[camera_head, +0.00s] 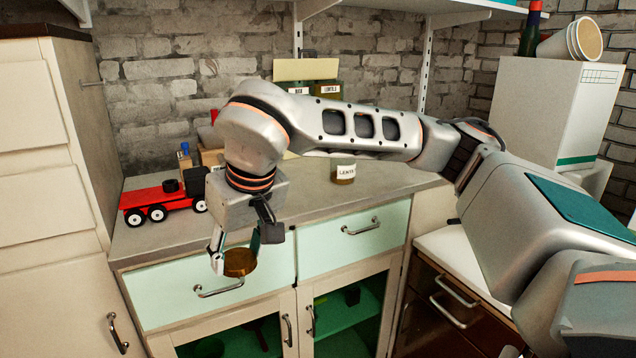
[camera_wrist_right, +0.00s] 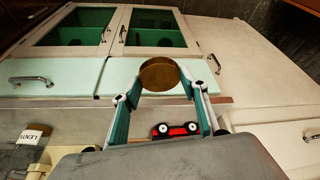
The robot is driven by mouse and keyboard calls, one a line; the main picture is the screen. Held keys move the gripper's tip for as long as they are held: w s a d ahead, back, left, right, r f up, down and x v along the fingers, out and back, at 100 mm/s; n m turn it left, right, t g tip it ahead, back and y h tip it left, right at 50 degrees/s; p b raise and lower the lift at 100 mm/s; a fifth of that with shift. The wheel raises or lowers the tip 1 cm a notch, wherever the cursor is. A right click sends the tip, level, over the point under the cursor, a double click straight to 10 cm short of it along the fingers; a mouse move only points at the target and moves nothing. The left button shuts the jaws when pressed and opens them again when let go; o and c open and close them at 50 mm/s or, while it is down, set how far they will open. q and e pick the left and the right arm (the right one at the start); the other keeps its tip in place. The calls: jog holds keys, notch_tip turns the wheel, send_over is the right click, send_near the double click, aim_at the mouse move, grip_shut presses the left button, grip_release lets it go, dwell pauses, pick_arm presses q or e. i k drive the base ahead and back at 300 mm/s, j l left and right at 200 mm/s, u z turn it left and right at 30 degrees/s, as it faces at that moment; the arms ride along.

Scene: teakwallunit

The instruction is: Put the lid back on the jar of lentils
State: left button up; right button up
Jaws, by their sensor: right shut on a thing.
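My right gripper (camera_head: 238,256) is shut on a round brown lid (camera_head: 241,263), held by its edge in front of the light green drawers, beyond the counter's front edge. In the right wrist view the lid (camera_wrist_right: 160,76) sits between the two fingertips (camera_wrist_right: 160,87). The jar of lentils (camera_head: 344,172), with a white label, stands upright on the counter to the right of the gripper, under my right forearm, which hides its upper part. It also shows at the left edge of the right wrist view (camera_wrist_right: 34,137). My left gripper is not in view.
A red toy truck (camera_head: 160,202) stands on the counter (camera_head: 310,195) at the left. Two labelled dark containers (camera_head: 326,89) stand at the back behind my forearm. The counter's front middle looks clear.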

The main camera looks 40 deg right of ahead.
aim_at(343, 171)
jog(key=l+z, duration=0.1)
jog(key=z, duration=0.25)
jog(key=i+z, duration=0.15)
jog(key=z, duration=0.55)
jog(key=i+l, duration=0.05)
